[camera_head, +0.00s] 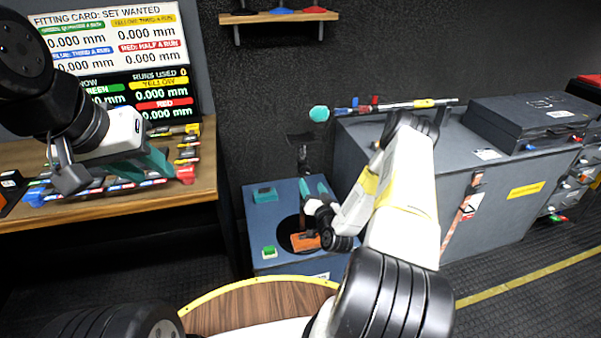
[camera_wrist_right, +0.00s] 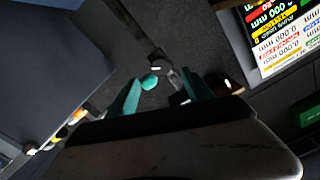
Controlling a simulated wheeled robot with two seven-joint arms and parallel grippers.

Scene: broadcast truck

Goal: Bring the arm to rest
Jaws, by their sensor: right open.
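My right arm reaches forward over a blue cabinet (camera_head: 285,205) in the head view. My right gripper (camera_head: 314,186) is above the cabinet top, and its teal fingers stand apart. In the right wrist view the right gripper (camera_wrist_right: 158,92) is open, with nothing held between its fingers. A small teal knob (camera_wrist_right: 150,82) shows beyond the fingers there. My left gripper (camera_head: 125,165) is low over the wooden bench at the left; its fingertips are hard to make out against the coloured pieces, so its opening is unclear.
The wooden bench (camera_head: 130,205) holds several coloured pieces below a fitting card board (camera_head: 115,45). The cabinet top has a dark round recess, an orange block (camera_head: 305,242) and a green button (camera_head: 269,252). A grey case (camera_head: 525,120) lies on the counter at right. A round wooden top (camera_head: 250,307) is in front.

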